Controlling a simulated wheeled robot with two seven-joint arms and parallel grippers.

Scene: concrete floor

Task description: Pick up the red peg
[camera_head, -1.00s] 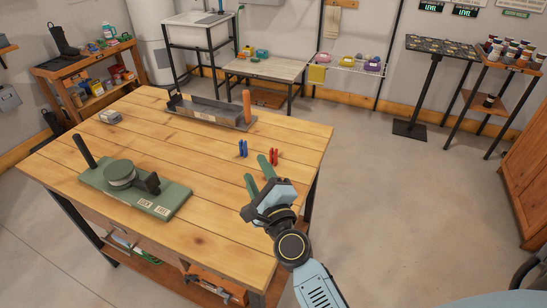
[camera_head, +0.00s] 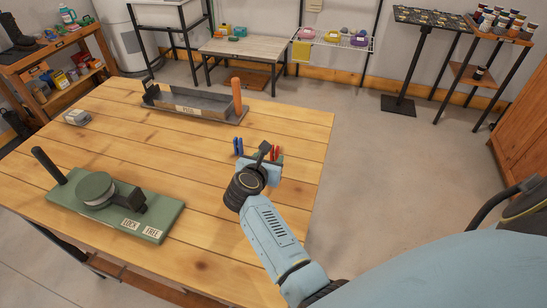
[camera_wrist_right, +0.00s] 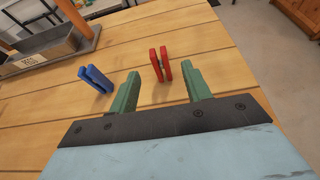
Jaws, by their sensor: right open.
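My left gripper is not in view.
A grey tray (camera_head: 165,107) with an orange post (camera_head: 236,95) sits at the table's back. A green board (camera_head: 160,220) with a round fixture and black handle lies at the left front. A small grey block (camera_head: 76,118) is at the far left. The table middle is clear.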

